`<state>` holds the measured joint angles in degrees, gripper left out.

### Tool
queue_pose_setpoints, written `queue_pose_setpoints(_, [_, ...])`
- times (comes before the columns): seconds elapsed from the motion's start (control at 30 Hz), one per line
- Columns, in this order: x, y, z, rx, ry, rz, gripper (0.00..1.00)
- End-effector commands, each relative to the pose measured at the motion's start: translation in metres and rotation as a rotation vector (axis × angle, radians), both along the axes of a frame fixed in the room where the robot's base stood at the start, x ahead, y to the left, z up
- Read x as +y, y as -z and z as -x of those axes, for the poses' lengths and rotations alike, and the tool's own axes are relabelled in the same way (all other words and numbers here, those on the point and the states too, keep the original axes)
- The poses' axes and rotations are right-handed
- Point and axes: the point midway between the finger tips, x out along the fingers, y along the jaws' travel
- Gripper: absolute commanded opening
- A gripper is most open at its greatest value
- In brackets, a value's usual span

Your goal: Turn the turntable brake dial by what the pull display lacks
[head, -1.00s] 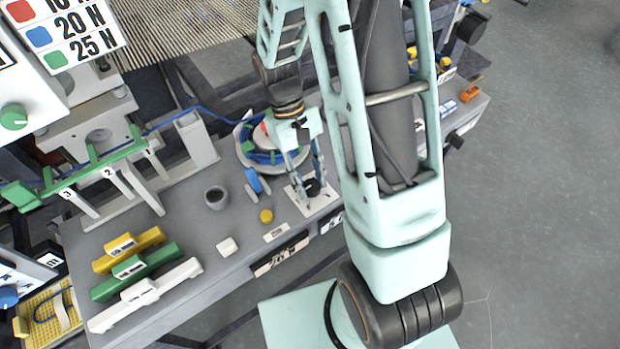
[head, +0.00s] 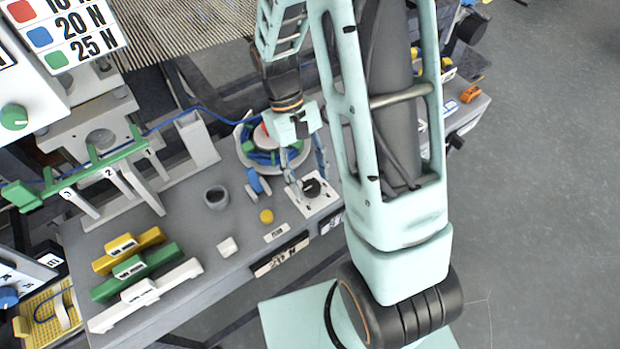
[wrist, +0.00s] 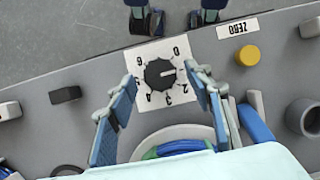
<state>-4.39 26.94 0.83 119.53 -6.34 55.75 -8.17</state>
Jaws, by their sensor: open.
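The brake dial is a black knob (head: 311,187) on a white numbered plate at the bench's front edge. In the wrist view the knob (wrist: 159,74) shows whole, with numbers 0 to 6 around it and a pale mark towards the right, near the 1. My gripper (head: 307,177) is open, its fingers apart above the plate; in the wrist view the fingers (wrist: 162,84) stand either side of the knob, holding nothing. The turntable (head: 246,160) with a blue coil is behind the dial. A front display (head: 280,256) shows a value in N, digits unclear.
A yellow button (head: 266,216) is beside the dial, near a ZERO label (wrist: 238,29). A panel (head: 65,35) lists 20 N in blue and 25 N in green.

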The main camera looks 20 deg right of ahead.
Motion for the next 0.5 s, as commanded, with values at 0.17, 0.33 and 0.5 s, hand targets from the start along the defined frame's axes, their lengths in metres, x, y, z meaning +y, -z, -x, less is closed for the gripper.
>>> queue_pose_setpoints(0.17, [0.005,-0.035,-0.015,-0.008,-0.002,-0.001,0.47])
queue_pose_setpoints(0.33, [0.009,-0.068,-0.028,-0.006,-0.002,0.000,0.47])
queue_pose_setpoints(0.5, [0.012,-0.090,-0.036,-0.004,-0.001,-0.001,0.47])
